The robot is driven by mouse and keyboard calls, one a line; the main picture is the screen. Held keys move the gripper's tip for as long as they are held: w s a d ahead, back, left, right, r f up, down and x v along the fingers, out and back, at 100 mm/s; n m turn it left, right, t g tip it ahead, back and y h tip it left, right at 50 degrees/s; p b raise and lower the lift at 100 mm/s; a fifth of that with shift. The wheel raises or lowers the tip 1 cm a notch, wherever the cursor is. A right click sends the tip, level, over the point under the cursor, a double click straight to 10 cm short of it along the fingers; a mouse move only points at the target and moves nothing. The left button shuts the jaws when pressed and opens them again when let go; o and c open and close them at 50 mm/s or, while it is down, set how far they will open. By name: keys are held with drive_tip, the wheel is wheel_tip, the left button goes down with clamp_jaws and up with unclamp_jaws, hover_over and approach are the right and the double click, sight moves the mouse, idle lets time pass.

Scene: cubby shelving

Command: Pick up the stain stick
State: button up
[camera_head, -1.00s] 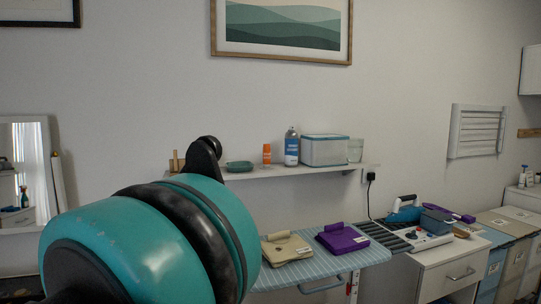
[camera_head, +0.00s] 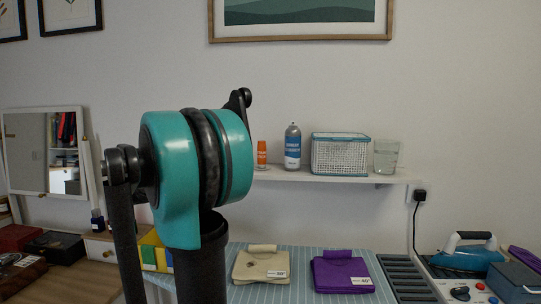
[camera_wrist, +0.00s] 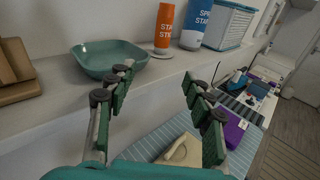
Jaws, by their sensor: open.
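The stain stick is an upright orange tube (camera_head: 262,153) with a white label, on the wall shelf. My gripper (camera_wrist: 158,88) is open and empty. Its two fingers reach toward the shelf, below the tube in the wrist picture, with a gap between them and it. In the head view my gripper is not clearly seen; my teal and black arm hides the shelf's left part.
A blue-and-white spray can (camera_head: 292,147) stands just right of the tube, then a basket (camera_head: 340,154) and a glass (camera_head: 386,156). A teal dish (camera_wrist: 110,57) is left of the tube. Below are an ironing board (camera_wrist: 160,137) with folded clothes and an iron (camera_head: 468,252).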

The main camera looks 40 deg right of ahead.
drive_tip(key=shift+n+h, duration=0.3)
drive_tip(key=shift+h, duration=0.1)
drive_tip(key=d+r, duration=0.1)
drive_tip(key=d, duration=0.7)
drive_tip(key=s+d+r, duration=0.1)
drive_tip(key=d, duration=0.3)
drive_tip(key=shift+d+r, duration=0.15)
drive_tip(key=shift+r, duration=0.15)
drive_tip(key=shift+s+d+r, duration=0.1)
drive_tip(key=shift+s+d, duration=0.05)
drive_tip(key=shift+d, duration=0.85)
drive_tip(key=shift+s+d+f, duration=0.1)
drive_tip(key=shift+s+d, duration=0.1)
drive_tip(key=shift+d, duration=0.85)
drive_tip(key=shift+s+d+r, duration=0.1)
drive_tip(key=shift+s+d, duration=0.05)
drive_tip(key=shift+d, duration=0.85)
drive_tip(key=shift+c, duration=0.3)
clamp_jaws()
